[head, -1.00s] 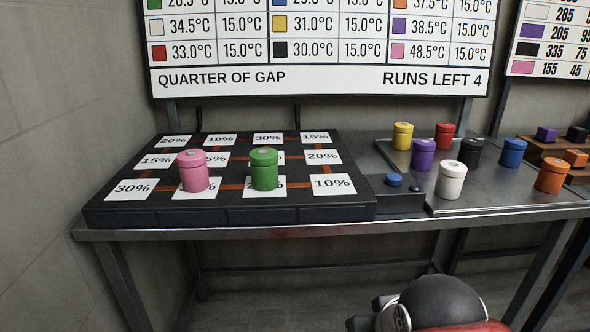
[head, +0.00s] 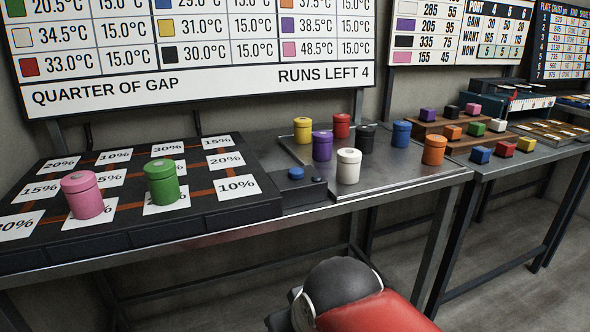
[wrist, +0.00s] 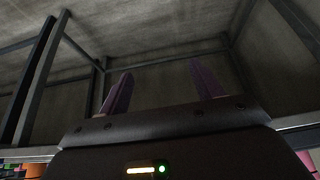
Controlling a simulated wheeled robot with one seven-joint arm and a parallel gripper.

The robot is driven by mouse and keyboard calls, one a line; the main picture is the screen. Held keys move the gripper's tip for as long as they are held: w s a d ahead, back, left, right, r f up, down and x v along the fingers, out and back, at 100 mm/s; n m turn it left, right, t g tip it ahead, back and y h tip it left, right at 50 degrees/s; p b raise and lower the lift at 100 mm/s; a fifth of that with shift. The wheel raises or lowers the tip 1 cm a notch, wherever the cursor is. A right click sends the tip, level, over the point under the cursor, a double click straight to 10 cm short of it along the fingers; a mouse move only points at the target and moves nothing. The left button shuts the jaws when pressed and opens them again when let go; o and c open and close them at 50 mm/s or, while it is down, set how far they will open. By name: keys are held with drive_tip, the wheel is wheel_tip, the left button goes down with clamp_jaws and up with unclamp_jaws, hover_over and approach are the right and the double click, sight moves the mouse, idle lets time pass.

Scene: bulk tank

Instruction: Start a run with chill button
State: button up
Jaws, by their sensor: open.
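The blue chill button (head: 296,174) sits on a small dark box (head: 303,191) between the black percent board and the metal tray. A smaller dark knob is beside it on the same box. A pink canister (head: 82,196) and a green canister (head: 161,184) stand on cards of the black board (head: 225,211). In the wrist view my gripper (wrist: 158,92) shows two purple fingers spread apart with nothing between them. It points at the wall and table frame, away from the button. The head view does not show the fingers.
A metal tray (head: 396,177) right of the button holds yellow, purple, red, black, white, blue and orange canisters. A second table (head: 507,166) with coloured blocks stands further right. A wall chart (head: 200,60) above reads "RUNS LEFT 4". Floor is open before the tables.

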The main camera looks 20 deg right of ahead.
clamp_jaws()
idle(1.5)
